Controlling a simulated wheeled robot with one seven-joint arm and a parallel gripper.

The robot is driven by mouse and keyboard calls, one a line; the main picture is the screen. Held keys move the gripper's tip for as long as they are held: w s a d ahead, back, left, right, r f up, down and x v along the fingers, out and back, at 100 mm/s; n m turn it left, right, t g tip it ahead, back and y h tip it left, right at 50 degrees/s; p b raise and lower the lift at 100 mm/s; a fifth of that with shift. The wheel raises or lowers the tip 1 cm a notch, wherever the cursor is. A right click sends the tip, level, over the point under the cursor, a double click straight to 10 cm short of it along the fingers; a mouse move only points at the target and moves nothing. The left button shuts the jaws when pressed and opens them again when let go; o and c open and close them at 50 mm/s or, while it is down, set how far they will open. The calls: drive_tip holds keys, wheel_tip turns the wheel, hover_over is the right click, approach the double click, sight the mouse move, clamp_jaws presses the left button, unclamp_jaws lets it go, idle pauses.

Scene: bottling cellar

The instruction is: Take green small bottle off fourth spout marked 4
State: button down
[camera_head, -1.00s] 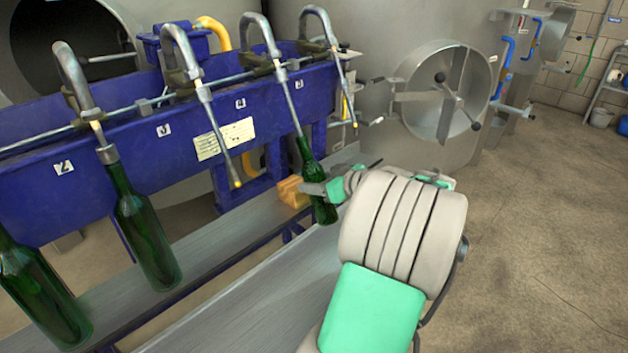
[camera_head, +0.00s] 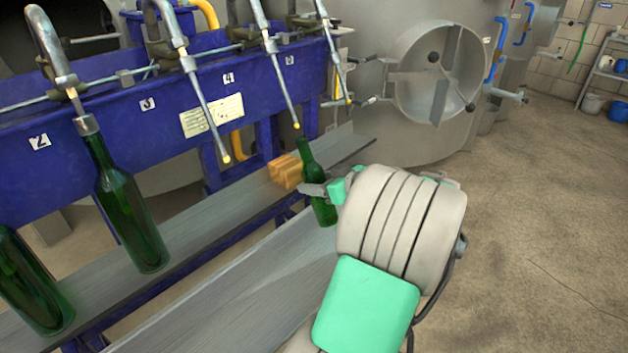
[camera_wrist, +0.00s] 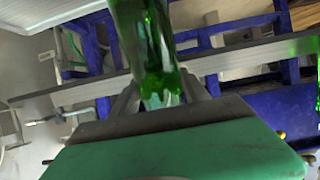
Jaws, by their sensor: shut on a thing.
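A small green bottle (camera_head: 307,158) is held nearly upright by my gripper (camera_head: 318,190), which is shut around its body. The bottle's mouth is just below the yellow-tipped end of a spout (camera_head: 283,88), with a small gap. This spout hangs just right of the label 4 (camera_head: 228,78) on the blue trough. In the wrist view the green bottle (camera_wrist: 145,40) stands between the fingers of my gripper (camera_wrist: 162,95). The bottle's lower part is partly hidden by my gripper in the head view.
An orange-brown block (camera_head: 285,171) sits on the grey rail (camera_head: 200,225) left of the bottle. A larger green bottle (camera_head: 130,215) hangs on a left spout; another (camera_head: 30,285) is at lower left. An empty spout (camera_head: 205,105) hangs between. Open floor (camera_head: 540,220) lies right.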

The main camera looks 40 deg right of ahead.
drive_tip(key=shift+s+f+b, duration=0.35)
drive_tip(key=shift+f+b, duration=0.2)
drive_tip(key=shift+f, duration=0.25)
drive_tip(key=shift+s+d+r, duration=0.1)
drive_tip(key=shift+s+r, duration=0.2)
drive_tip(key=shift+s, duration=0.2)
drive_tip(key=f+p+v, duration=0.1)
drive_tip(key=v, duration=0.5)
drive_tip(key=shift+s+p, duration=0.3)
